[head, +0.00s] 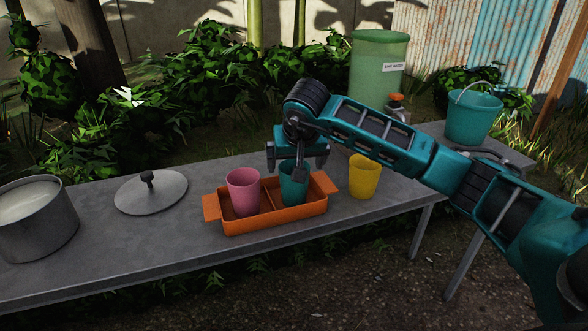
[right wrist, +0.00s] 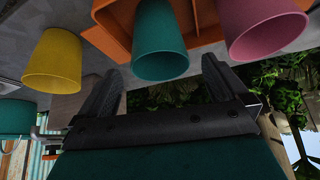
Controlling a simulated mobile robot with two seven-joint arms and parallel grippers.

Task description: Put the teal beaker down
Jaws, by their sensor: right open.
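The teal beaker (head: 292,188) stands upright in the right compartment of the orange tray (head: 275,221). A pink beaker (head: 243,196) stands in the tray's left compartment. My right gripper (head: 297,160) is open above and just behind the teal beaker, its fingers spread wide. In the right wrist view, which looks upside down, the teal beaker (right wrist: 160,45) lies ahead between the two open fingers, with nothing gripped. The beaker's upper rim is partly hidden by the gripper in the head view. My left gripper is not in view.
A yellow beaker (head: 364,177) stands on the grey table (head: 160,245) right of the tray. A lid (head: 151,193) and a large pot (head: 38,225) are at the left. A green dispenser (head: 378,75) and a teal bucket (head: 473,118) stand behind at the right.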

